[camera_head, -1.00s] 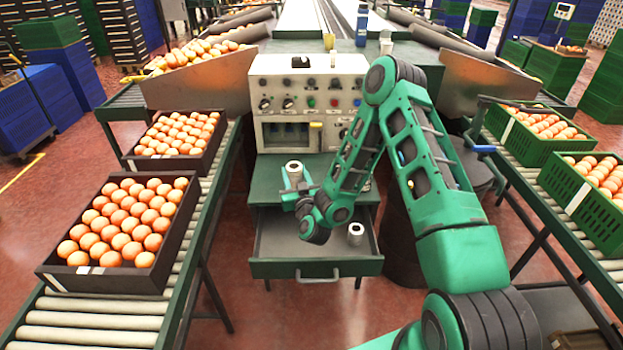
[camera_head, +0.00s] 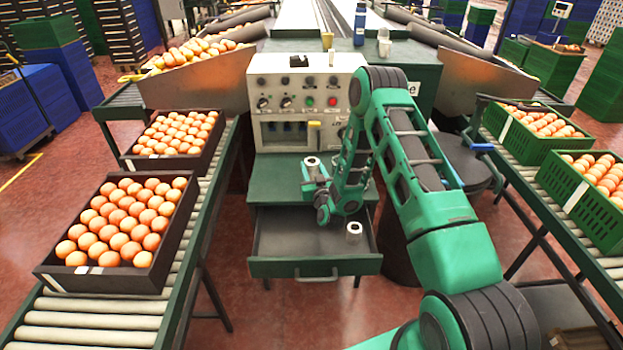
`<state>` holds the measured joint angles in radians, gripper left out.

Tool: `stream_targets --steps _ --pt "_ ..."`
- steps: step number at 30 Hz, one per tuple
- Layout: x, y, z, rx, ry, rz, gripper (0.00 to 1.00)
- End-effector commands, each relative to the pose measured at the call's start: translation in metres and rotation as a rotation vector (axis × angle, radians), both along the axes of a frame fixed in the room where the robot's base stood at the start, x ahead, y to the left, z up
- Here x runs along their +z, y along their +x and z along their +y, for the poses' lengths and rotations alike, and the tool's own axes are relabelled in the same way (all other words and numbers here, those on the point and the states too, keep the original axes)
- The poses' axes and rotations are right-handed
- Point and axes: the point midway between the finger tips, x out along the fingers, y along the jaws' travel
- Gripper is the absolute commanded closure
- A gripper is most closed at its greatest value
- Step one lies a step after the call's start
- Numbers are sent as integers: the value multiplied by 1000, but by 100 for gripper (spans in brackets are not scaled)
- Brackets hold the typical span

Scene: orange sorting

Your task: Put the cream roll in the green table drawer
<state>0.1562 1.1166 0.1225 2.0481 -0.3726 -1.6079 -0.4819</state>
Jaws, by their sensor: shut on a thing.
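A pale cream roll (camera_head: 312,163) stands upright in my gripper (camera_head: 313,180), above the green table (camera_head: 275,180) near the drawer's back edge. My gripper is shut on this roll, though its fingers are small and partly hidden. The green table drawer (camera_head: 315,266) is pulled open below, with a handle on its front. A second pale roll (camera_head: 354,230) stands upright inside the drawer at the right. My wrist and forearm cover part of the table and the drawer's back.
A white control panel (camera_head: 283,92) with knobs stands behind the table. Brown crates of oranges (camera_head: 165,262) sit on the left roller conveyor (camera_head: 95,322), green crates (camera_head: 580,205) on the right one. The drawer's left and middle floor is clear.

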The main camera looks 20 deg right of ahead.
Motion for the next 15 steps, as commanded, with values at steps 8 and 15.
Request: stream_targets --steps 8,15 --pt "-19 1 -3 2 0 3 83" --pt "-43 2 -3 1 1 0 83"
